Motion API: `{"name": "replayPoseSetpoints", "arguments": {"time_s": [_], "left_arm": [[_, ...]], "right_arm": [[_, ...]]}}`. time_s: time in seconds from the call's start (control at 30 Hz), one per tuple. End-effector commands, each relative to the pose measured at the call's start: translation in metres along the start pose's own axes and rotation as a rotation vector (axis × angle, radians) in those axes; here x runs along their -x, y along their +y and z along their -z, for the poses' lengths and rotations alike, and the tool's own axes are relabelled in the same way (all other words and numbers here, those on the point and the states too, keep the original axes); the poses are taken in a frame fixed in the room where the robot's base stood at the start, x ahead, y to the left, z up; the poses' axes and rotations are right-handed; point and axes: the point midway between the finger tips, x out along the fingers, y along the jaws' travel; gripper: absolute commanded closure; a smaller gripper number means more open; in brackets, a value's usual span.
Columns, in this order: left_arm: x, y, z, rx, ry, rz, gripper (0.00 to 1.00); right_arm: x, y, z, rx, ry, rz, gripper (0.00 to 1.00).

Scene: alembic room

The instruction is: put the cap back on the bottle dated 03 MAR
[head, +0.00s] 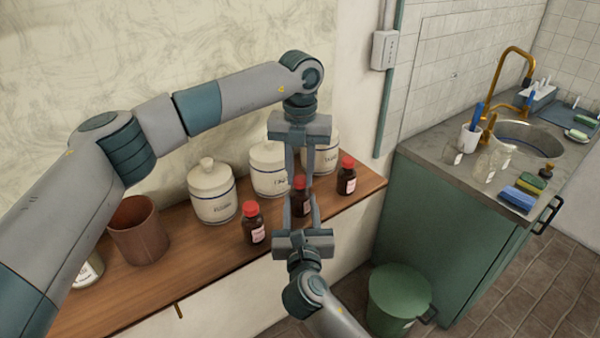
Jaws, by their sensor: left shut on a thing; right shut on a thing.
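Three brown bottles with pale labels stand along the wooden shelf: a left bottle (257,233), a middle bottle (302,207) and a right bottle (346,183). The date writing is too small to read. The left and right bottles wear red caps. My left gripper (300,178) points down from above and is shut on a red cap (300,183) right over the middle bottle. I cannot tell whether that cap is seated on the neck. My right gripper (301,208) reaches in from the front and is shut on the middle bottle, partly hiding it. The middle bottle looks upright.
White lidded jars (213,196) stand behind the bottles. A brown cup (139,230) and another jar (88,272) are at the shelf's left. A green bin (399,296) stands on the floor, beside a counter (432,147) with sink, glasses and sponges.

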Motion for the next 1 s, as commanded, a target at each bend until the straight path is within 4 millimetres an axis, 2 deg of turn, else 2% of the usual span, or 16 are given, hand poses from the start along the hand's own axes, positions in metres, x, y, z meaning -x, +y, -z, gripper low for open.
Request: {"name": "replayPoseSetpoints", "arguments": {"time_s": [0.17, 0.27, 0.83, 0.97, 1.0], "left_arm": [[0.0001, 0.0002, -0.0001, -0.05, 0.0, -0.001, 1.0], [0.0001, 0.0003, -0.0003, -0.147, -0.001, -0.001, 1.0], [-0.0001, 0.0005, -0.0005, -0.994, -0.001, -0.002, 1.0], [-0.0003, 0.0005, -0.0004, -0.991, -0.001, -0.001, 1.0], [-0.0003, 0.0005, -0.0005, -0.991, -0.001, -0.001, 0.73]], "right_arm": [[0.0, -0.0003, 0.0005, 0.0, 0.001, 0.001, 1.0], [0.0, -0.0003, 0.0005, 0.0, 0.001, 0.001, 1.0], [0.0, -0.0004, 0.0006, 0.0, 0.001, 0.001, 1.0], [0.0, -0.0004, 0.0006, 0.0, 0.001, 0.001, 1.0], [0.0, -0.0004, 0.0005, 0.0, 0.001, 0.001, 1.0]]}}
